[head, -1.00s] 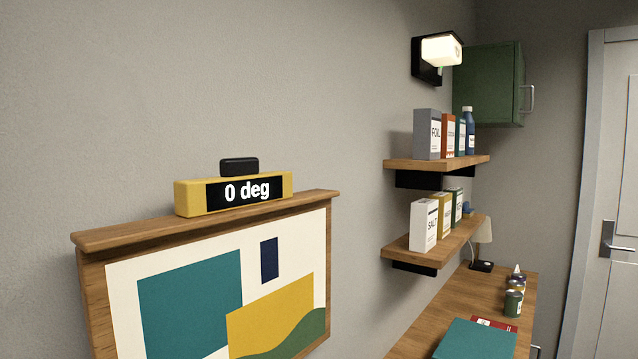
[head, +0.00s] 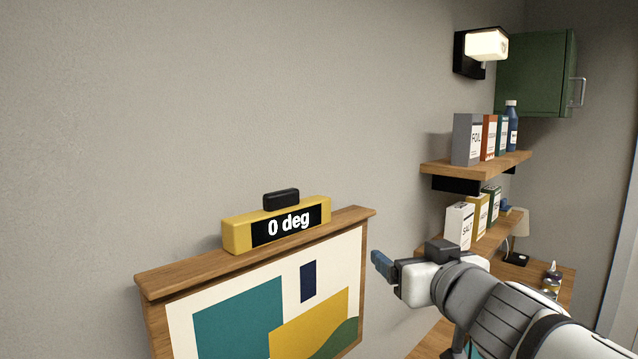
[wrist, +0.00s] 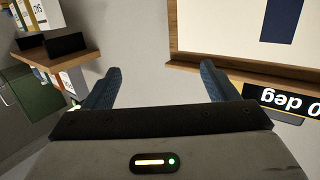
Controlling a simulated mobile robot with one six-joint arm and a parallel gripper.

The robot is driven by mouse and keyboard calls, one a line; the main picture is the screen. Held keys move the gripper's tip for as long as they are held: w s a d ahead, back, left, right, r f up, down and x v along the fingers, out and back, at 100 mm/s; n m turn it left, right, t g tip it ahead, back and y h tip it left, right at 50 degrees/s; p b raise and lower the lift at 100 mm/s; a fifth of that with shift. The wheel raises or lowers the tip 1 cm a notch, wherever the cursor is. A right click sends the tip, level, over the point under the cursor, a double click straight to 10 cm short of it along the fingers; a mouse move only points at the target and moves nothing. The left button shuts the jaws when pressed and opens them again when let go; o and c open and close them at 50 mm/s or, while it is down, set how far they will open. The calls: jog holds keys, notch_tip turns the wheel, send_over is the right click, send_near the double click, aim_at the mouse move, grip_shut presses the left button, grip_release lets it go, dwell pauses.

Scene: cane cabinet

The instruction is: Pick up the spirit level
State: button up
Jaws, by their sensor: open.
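The yellow spirit level (head: 241,236) has a black face reading "0 deg" and a black block on top. It lies along the wooden top ledge of a framed picture on the wall. My gripper (head: 378,264) is to the right of the level and a little lower, beside the picture's right edge, apart from both. In the wrist view my gripper (wrist: 160,82) has its two blue fingers spread with nothing between them. Part of the level (wrist: 296,118) shows upside down at the right edge there, outside the fingers; its far part is cut off.
The picture frame's ledge (head: 190,276) juts from the wall. Two wooden shelves (head: 478,164) with boxes and a bottle, a wall lamp (head: 487,44) and a green cabinet (head: 535,75) are at right. The wall above the level is clear.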

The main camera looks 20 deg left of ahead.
aim_at(286, 197)
jog(key=s+a+r+n+g+y+p, duration=0.3)
jog(key=s+a+r+n+g+y, duration=0.45)
jog(key=a, duration=0.45)
jog(key=shift+m+t, duration=0.35)
jog(key=shift+t, duration=0.2)
jog(key=a, duration=0.2)
jog(key=w+a+r, duration=0.1)
jog(key=a, duration=0.1)
jog(key=w+a, duration=0.1)
jog(key=a, duration=0.1)
jog(key=shift+w+a+r, duration=0.25)
jog(key=shift+a+r, duration=0.05)
jog(key=shift+r, duration=0.1)
jog(key=shift+s, duration=0.1)
